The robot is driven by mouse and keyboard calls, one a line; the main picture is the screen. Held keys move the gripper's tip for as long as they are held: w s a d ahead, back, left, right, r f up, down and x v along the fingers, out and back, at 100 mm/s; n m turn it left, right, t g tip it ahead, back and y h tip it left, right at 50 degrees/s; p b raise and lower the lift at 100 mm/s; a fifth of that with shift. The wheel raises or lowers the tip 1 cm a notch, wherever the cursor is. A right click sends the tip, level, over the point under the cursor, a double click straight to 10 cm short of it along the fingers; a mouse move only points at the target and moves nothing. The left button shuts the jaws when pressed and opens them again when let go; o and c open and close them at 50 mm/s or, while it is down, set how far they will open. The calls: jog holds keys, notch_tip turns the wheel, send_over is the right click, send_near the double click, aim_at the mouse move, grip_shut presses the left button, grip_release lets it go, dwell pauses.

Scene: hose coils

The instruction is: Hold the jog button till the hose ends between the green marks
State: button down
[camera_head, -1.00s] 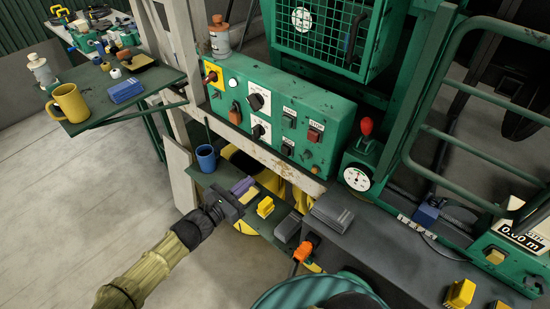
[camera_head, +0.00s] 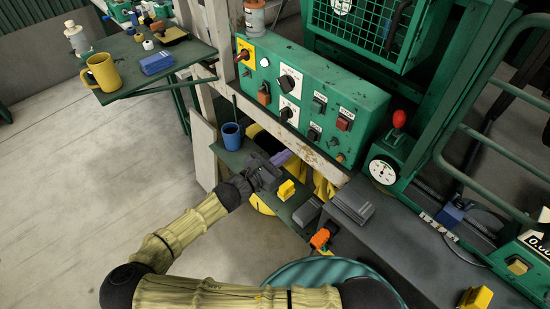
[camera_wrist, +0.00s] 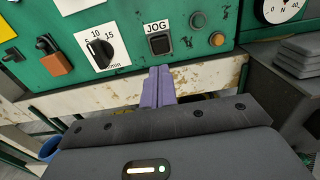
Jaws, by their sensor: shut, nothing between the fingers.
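The black jog button (camera_wrist: 160,44), under its JOG label, is on the green control panel in the wrist view; it also shows in the head view (camera_head: 313,135). My gripper (camera_wrist: 158,72) has its purple fingers shut and empty, pointing at the panel just below the button, with the tips apart from it in the picture. In the head view my gripper (camera_head: 284,156) is over the small green shelf, below the panel. A length display (camera_head: 540,243) is cut off at the right edge. I cannot make out the hose end or the green marks.
A blue cup (camera_head: 231,137) and yellow block (camera_head: 287,190) are on the shelf near my gripper. A pale beam (camera_head: 325,171) runs below the panel. The stop button (camera_head: 343,124) is right of and above the jog button. A gauge (camera_head: 383,171) stands farther right.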

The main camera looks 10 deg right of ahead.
aim_at(310, 137)
jog(key=p+x, duration=0.3)
jog(key=x, duration=0.4)
jog(key=shift+d+r, duration=0.1)
jog(key=shift+r, duration=0.1)
jog(key=shift+w+d+f+p, duration=0.2)
jog(key=shift+w+d+p, duration=0.2)
jog(key=shift+d, duration=0.1)
